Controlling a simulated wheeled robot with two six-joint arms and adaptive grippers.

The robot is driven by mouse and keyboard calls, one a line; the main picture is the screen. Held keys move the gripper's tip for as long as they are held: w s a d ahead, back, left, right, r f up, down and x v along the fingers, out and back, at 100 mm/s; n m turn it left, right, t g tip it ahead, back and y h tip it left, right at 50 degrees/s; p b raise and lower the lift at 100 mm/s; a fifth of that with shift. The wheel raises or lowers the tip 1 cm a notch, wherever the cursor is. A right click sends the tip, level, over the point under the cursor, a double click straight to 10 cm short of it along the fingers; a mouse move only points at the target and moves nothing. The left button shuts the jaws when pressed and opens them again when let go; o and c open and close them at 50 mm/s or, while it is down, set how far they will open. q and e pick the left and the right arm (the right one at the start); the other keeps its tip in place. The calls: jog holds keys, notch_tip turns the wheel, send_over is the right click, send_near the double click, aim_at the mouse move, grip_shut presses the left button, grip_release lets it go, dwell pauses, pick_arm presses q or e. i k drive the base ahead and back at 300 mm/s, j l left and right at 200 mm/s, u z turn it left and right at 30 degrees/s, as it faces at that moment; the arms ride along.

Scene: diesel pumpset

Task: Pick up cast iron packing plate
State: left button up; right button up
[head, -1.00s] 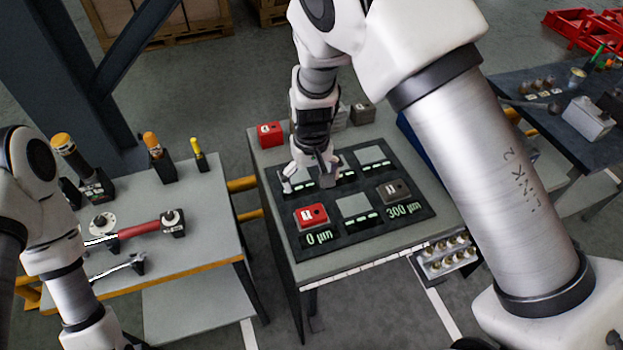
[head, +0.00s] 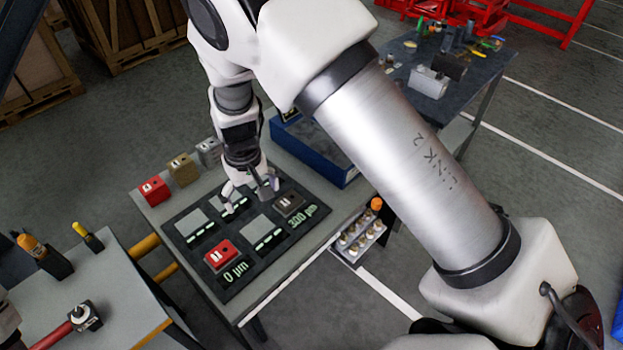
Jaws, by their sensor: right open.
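My right gripper (head: 248,199) points down, open, over the middle of the black mat (head: 196,265), with nothing visible between its fingers. Near its right finger a dark grey block (head: 289,204) sits on the mat by the "300 µm" mark. A red block (head: 221,255) sits by the "0 µm" mark. Behind the mat stand a red block (head: 155,190), a tan block (head: 183,169) and a grey block (head: 209,152). I cannot tell by sight which piece is the cast iron packing plate. The gripper hides part of the mat.
A blue tray (head: 318,160) lies at the table's back right. Grey square pads (head: 255,229) on the mat are bare. A side bench (head: 100,300) with tools stands left.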

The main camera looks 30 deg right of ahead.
aim_at(291, 200)
jog(key=z, duration=0.8)
jog(key=i+l+u, duration=0.1)
jog(key=i+u, duration=0.15)
jog(key=u, duration=0.25)
jog(key=i+l+u, duration=0.25)
jog(key=u, duration=0.25)
